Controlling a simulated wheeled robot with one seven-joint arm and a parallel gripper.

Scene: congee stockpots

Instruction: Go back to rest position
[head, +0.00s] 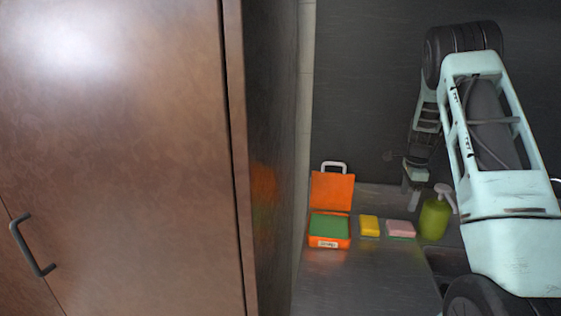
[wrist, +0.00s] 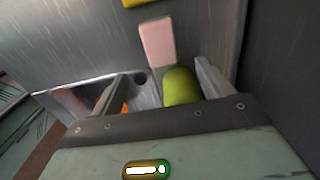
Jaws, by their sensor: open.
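My gripper (head: 412,192) hangs at the end of my arm over the back of the metal counter, left of the green spray bottle. In the wrist view my gripper (wrist: 160,72) has its two fingers spread, with nothing held between them. The rounded green spray bottle (wrist: 180,86) shows between the fingers there, close to the right one; whether it touches cannot be told. In the head view the spray bottle (head: 433,219) stands upright with a pale nozzle.
An open orange box (head: 331,192) with a green filling stands on the counter (head: 365,275). A yellow sponge (head: 369,226) and a pink sponge (head: 400,229) lie to its right. A large brown cabinet door (head: 120,150) fills the left. The counter's front is clear.

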